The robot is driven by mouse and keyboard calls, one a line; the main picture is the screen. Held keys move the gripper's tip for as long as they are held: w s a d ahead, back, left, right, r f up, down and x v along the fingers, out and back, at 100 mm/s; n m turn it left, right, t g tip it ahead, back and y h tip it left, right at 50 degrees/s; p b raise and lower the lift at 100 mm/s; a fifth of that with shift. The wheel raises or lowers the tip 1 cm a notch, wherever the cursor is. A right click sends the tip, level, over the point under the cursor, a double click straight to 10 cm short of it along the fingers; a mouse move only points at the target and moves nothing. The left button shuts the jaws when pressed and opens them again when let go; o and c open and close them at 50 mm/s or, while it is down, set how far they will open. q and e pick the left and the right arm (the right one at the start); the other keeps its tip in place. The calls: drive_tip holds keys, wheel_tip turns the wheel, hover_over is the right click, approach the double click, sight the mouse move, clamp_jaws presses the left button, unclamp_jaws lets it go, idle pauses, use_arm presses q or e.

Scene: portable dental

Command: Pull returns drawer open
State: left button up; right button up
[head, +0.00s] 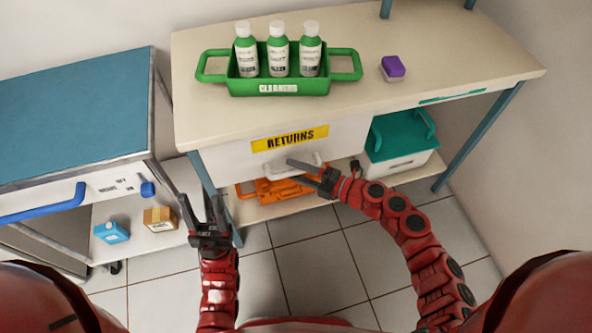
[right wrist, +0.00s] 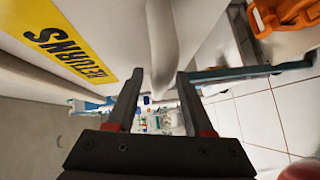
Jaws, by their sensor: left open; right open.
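The returns drawer (head: 345,136) has a white front with a yellow "RETURNS" label (head: 290,139) and sits under the beige tabletop. It looks shut; no inside shows. Its pale bar handle (head: 316,158) is partly hidden by my right gripper (head: 291,171), which is open at the handle. In the right wrist view the handle (right wrist: 162,45) lies between the spread fingers of the right gripper (right wrist: 160,74); I cannot tell whether they touch it. My left gripper (head: 204,200) is open and empty, left of the drawer near the table's front leg.
A green tray (head: 280,88) with three bottles and a purple-topped block (head: 393,68) stand on the tabletop. An orange case (head: 272,190) and a teal-lidded box (head: 400,140) are below. A blue-topped cart (head: 75,115) stands at left. Tiled floor in front is clear.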

drive_tip(key=shift+a, duration=0.15)
clamp_jaws()
idle(1.4)
